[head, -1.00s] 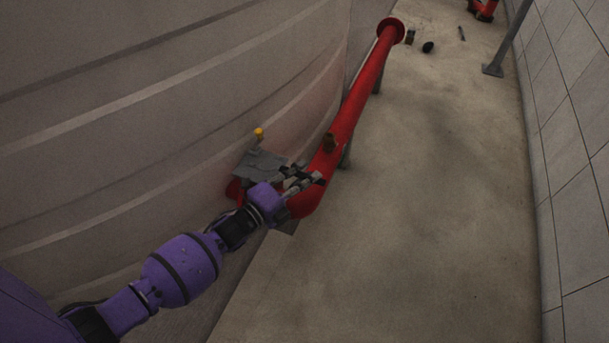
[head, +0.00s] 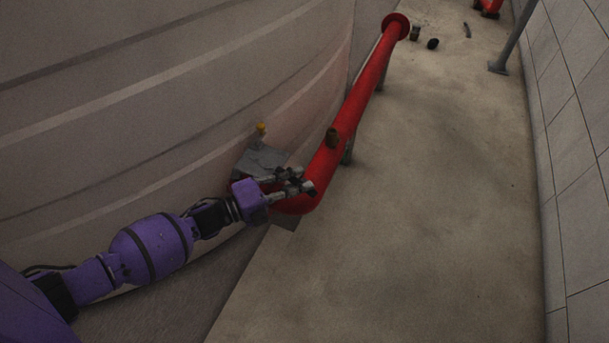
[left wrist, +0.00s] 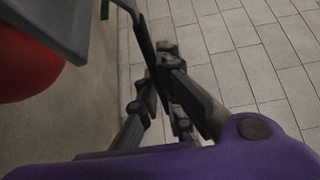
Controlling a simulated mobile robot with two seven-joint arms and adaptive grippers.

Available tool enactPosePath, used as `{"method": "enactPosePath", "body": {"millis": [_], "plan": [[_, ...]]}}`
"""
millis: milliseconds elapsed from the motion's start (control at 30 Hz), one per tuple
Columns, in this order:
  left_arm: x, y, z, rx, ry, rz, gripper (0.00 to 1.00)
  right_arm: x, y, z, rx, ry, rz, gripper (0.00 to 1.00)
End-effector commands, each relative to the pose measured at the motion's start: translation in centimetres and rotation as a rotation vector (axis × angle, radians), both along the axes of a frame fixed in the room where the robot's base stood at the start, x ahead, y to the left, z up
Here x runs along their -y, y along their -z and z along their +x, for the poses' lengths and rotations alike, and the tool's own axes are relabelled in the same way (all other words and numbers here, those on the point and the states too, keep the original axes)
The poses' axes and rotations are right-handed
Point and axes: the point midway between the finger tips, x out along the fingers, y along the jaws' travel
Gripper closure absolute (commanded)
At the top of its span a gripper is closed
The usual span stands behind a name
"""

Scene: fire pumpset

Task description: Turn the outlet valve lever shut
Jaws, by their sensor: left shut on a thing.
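My left gripper (head: 299,182) is at the near, bent end of the red pipe, beside a grey box-like part (head: 259,160) against the tank. In the left wrist view a thin dark lever (left wrist: 146,44) comes down from the top and runs between the fingers of my left gripper (left wrist: 160,84), which is shut on it. A grey plate (left wrist: 50,25) and a rounded red part (left wrist: 24,68) are at the upper left there. In the head view the lever is hidden or too small to make out. My right gripper is out of view.
A yellow-topped fitting (head: 261,128) stands by the grey part.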

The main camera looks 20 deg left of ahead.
Motion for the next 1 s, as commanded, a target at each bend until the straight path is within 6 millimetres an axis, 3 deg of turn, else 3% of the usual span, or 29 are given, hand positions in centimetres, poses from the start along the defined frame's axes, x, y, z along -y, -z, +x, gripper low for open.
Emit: {"method": "enactPosePath", "body": {"millis": [500, 1000], "plan": [[-3.0, 0.6, -5.2, -0.004, 0.392, 0.008, 1.0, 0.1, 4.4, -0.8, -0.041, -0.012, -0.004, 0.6], [-4.2, 0.2, -6.5, 0.0, 0.513, 0.006, 1.0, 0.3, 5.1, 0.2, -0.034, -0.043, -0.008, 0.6]]}}
